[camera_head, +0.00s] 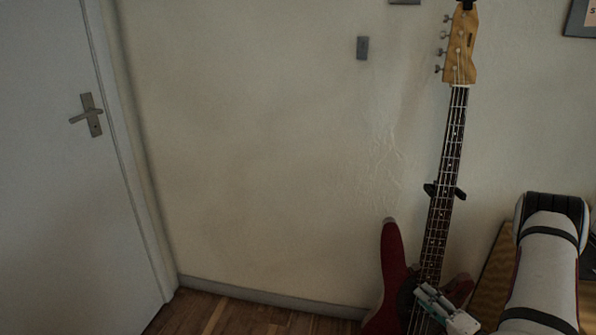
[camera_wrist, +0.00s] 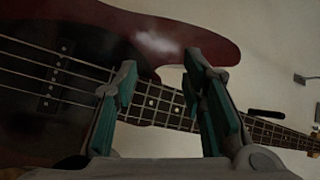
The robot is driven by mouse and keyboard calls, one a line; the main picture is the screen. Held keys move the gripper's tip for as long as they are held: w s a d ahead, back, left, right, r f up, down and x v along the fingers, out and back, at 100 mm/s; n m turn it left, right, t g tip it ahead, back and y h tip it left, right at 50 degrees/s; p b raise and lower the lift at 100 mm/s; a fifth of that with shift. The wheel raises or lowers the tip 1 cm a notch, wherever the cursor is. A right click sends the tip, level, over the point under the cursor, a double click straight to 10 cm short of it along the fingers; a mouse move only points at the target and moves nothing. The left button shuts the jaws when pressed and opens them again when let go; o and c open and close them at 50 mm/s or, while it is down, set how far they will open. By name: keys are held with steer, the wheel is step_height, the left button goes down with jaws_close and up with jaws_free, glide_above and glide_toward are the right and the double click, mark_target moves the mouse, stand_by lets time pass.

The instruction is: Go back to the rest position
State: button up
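In the head view, my gripper (camera_head: 434,300) appears at the lower right, in front of the body of the bass guitar (camera_head: 392,265). I cannot tell whether the fingers touch the guitar. My white arm reaches in from the lower right corner.
The guitar hangs upright against the wall (camera_head: 260,150) on a black holder (camera_head: 445,192). A wooden surface (camera_head: 493,270) lies beside my arm at right. A white door (camera_head: 60,200) is at left. The wooden floor (camera_head: 230,318) between door and guitar looks clear.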

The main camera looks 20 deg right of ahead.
steer(key=w+a+r+n+g+y, duration=0.25)
steer(key=a+r+y, duration=0.25)
steer(key=a+r, duration=0.25)
steer(key=w+a+r+n+g+y, duration=0.1)
steer(key=w+a+r+n+y, duration=0.1)
steer(key=w+a+r+y, duration=0.5)
steer(key=s+a+r+n+g, duration=0.3)
steer(key=s+a+r+g, duration=0.4)
steer(key=a, duration=0.3)
steer(key=s+a+r+n+g, duration=0.4)
steer(key=s+a+r+g, duration=0.25)
steer(key=a+r, duration=0.3)
steer(key=s+a+r+n+g+h, duration=0.1)
steer(key=s+a+n+g+h, duration=0.15)
steer(key=s+h, duration=0.9)
steer(key=s+d+t+h, duration=0.3)
steer(key=s+d, duration=0.2)
steer(key=s, duration=0.4)
step_height(320, 180, up, 24)
steer(key=t+p, duration=0.3)
steer(key=p, duration=1.8)
steer(key=shift+a+f+m+y+p, duration=0.25)
steer(key=shift+a+m+y+p, duration=0.05)
steer(key=shift+y, duration=0.05)
